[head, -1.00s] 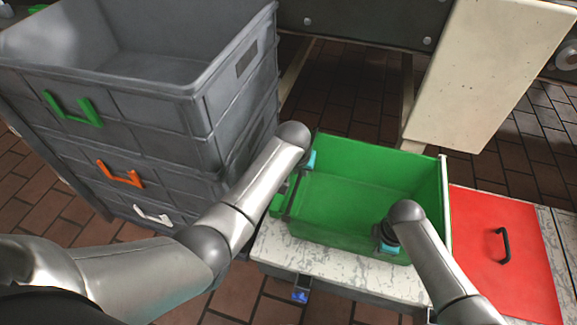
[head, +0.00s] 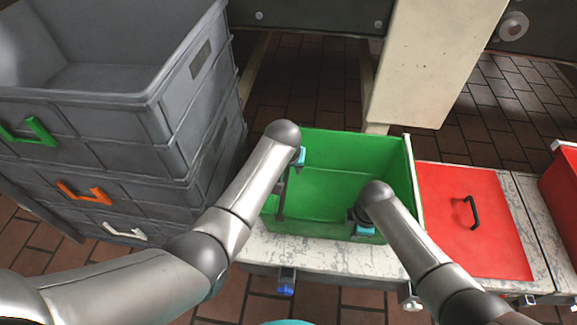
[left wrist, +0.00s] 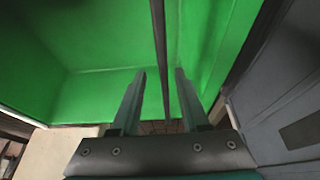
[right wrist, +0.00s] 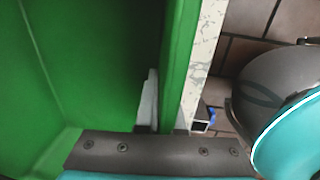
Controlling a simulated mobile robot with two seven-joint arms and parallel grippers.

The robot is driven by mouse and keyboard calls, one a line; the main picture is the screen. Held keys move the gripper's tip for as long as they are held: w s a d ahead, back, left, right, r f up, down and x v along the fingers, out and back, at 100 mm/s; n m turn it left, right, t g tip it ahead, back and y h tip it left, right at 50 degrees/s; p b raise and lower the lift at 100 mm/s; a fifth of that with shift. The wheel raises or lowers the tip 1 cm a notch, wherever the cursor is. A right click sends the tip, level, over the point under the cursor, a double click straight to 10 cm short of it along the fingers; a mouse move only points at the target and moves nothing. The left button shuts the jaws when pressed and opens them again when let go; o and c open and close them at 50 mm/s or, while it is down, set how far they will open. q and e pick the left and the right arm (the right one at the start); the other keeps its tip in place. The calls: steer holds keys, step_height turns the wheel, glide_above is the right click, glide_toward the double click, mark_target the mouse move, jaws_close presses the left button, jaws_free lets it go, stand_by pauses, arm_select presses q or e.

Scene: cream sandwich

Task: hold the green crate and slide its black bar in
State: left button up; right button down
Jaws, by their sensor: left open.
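The green crate (head: 335,190) stands on the pale, worn tabletop. The thin black bar (head: 281,195) is at its left side. My left gripper (head: 294,170) is at the crate's left end. In the left wrist view its two fingers (left wrist: 160,75) are open, with the bar (left wrist: 161,40) running between them, and the green crate (left wrist: 100,40) behind. My right gripper (head: 363,224) is at the crate's near wall. In the right wrist view one finger (right wrist: 149,100) lies against the inner side of that wall (right wrist: 180,60); the other finger is hidden. It appears shut on the wall.
A red lid (head: 475,220) with a black handle lies right of the crate. A red container (head: 562,190) is at the right edge. Grey stacked crates (head: 140,130) stand close on the left, beside my left arm. A cream panel (head: 430,70) stands behind.

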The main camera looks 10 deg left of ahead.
arm_select(q)
steer(key=shift+r, duration=0.1)
steer(key=v, duration=1.2)
arm_select(e)
steer(key=shift+a, duration=0.15)
arm_select(q)
steer(key=shift+s, duration=0.1)
arm_select(e)
steer(key=c, duration=0.9)
jaws_free()
steer(key=shift+r, duration=0.1)
arm_select(q)
step_height(320, 180, up, 10)
steer(key=p, duration=1)
steer(key=shift+r+p, duration=0.25)
steer(key=shift+p, duration=0.15)
arm_select(e)
steer(key=r, duration=0.6)
steer(key=s+r, duration=0.1)
steer(key=r, duration=0.1)
steer(key=shift+r, duration=0.4)
